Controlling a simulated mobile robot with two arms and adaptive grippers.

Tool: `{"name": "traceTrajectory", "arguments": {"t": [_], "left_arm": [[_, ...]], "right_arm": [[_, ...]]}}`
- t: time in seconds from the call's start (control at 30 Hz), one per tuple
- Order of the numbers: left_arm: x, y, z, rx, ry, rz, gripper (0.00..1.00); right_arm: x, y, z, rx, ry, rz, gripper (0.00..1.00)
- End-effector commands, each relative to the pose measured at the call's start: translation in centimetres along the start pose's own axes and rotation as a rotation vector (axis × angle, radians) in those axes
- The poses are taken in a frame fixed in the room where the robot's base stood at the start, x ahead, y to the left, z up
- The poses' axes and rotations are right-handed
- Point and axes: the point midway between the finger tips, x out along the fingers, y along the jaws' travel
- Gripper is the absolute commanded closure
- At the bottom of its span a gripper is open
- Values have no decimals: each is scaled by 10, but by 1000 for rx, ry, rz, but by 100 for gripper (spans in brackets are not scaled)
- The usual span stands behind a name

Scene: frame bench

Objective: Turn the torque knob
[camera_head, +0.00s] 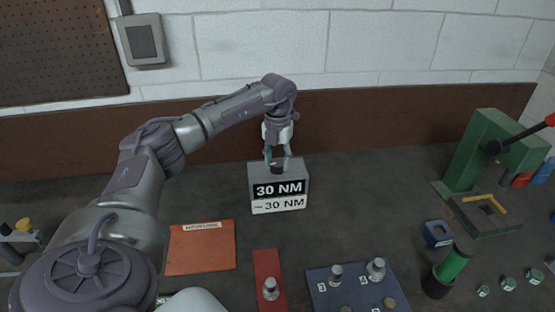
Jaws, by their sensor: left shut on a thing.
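The torque box (257,176) stands on the bench near the back wall, in the middle of the view. Its front reads 30 NM on a dark display and 30 NM on a white label below. The dark torque knob (277,169) is on top of the box. My left gripper (277,160) points down from above with its fingers on either side of the knob, shut on it. The fingers partly hide the knob. My right gripper is not in view.
An orange mat (201,250) lies left of centre. A red strip (267,264) and a blue numbered tray (325,290) with metal parts are at the front. A green press (480,150), a blue block (437,233) and a green-handled item (453,265) stand on the right.

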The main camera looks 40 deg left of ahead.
Motion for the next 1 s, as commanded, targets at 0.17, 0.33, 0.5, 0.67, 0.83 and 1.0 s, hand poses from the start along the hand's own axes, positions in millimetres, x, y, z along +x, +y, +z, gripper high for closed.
{"name": "traceTrajectory", "arguments": {"t": [0.17,0.33,0.5,0.67,0.83,1.0], "left_arm": [[-1,0,0,95,-1,-1,90],[-1,0,0,151,-1,-1,90],[-1,0,0,177,-1,-1,90],[-1,0,0,184,-1,-1,90],[-1,0,0,183,-1,-1,90],[-1,0,0,182,-1,-1,42]], "right_arm": [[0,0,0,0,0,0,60],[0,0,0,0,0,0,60],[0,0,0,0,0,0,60],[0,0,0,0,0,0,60],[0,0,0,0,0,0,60],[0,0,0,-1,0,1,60]]}}
